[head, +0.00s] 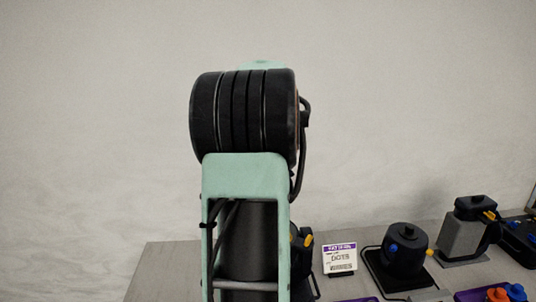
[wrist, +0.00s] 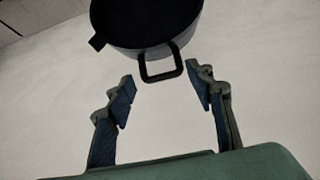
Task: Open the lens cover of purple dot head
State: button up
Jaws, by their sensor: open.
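In the wrist view a dark round can-shaped head (wrist: 145,22) with a grey side shows at the top. A black loop handle (wrist: 161,77) sticks out from its rim, and a small black tab shows at its left. My gripper (wrist: 161,79) is open, with one finger on each side of the loop and visible gaps to both. Depth between the fingertips and the loop is hard to judge. No purple dot shows in this view. In the head view my own arm hides the gripper and much of a dark head (head: 301,243) with a yellow knob.
The grey table (head: 162,268) carries a DOTS card (head: 340,260) with a purple strip. To its right stand a black head (head: 406,245) with blue and orange knobs and a grey block (head: 462,236) with a black top. Orange and blue knobs (head: 506,293) show at the front right.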

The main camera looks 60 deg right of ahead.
jog(key=v, duration=1)
jog(key=shift+d, duration=0.1)
